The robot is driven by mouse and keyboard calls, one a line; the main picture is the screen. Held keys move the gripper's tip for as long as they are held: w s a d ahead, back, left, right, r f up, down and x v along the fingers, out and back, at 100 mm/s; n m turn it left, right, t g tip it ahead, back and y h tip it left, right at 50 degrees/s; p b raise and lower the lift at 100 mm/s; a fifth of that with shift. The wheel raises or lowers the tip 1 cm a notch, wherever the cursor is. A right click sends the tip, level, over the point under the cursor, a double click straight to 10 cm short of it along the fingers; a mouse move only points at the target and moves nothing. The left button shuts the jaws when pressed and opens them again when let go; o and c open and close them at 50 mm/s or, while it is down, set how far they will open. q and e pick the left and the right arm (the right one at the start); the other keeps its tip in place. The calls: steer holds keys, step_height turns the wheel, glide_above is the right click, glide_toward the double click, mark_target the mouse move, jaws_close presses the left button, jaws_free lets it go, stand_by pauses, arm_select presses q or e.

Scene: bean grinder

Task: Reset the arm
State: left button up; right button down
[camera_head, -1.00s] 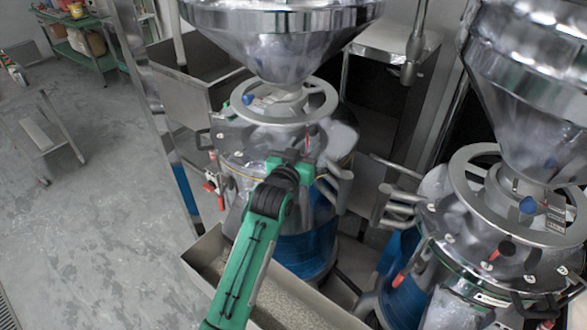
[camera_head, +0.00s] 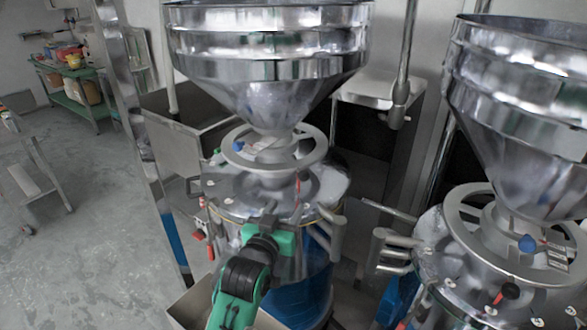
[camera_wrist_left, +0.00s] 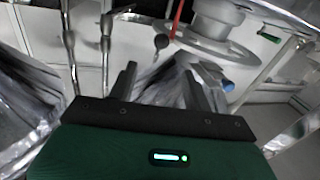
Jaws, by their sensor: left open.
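My green left arm comes up from the bottom of the head view, and its gripper (camera_head: 262,222) is in front of the left grinder's steel body (camera_head: 225,205). In the left wrist view the two dark fingers of the left gripper (camera_wrist_left: 163,82) stand apart with nothing between them. Beyond them are the grinder's round steel handwheel (camera_wrist_left: 215,50), a dark knob (camera_wrist_left: 161,41) and a red rod. I cannot tell whether the gripper touches the grinder. My right gripper is not in view.
A second grinder with a steel hopper (camera_head: 520,100) stands at the right. The left grinder's hopper (camera_head: 268,55) rises above my arm. A steel trough (camera_head: 190,305) is low in front. Open grey floor (camera_head: 90,255) lies at the left, with a green shelf (camera_head: 85,110) behind.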

arm_select(q)
steer(key=s+a+f+g+y, duration=0.2)
steer(key=s+a+f+g, duration=0.25)
steer(key=s+f, duration=0.4)
steer(key=s+a+f+g+y, duration=0.1)
steer(key=s+a+f+g, duration=0.2)
steer(key=s+a+f, duration=0.45)
steer(key=s+a+f+g+y, duration=0.1)
steer(key=s+a+f+g, duration=0.25)
steer(key=s, duration=0.65)
steer(key=s+a+f+g+y, duration=0.1)
steer(key=s+a+f+g, duration=0.2)
steer(key=s, duration=0.7)
step_height(320, 180, down, 30)
steer(key=d+g, duration=0.1)
steer(key=d, duration=0.1)
steer(key=s+a+f, duration=0.2)
steer(key=s+f, duration=0.7)
steer(key=f, duration=0.1)
steer(key=s+a+f+g, duration=0.1)
steer(key=s+a+f, duration=0.1)
steer(key=s+f, duration=0.8)
steer(key=shift+f, duration=0.65)
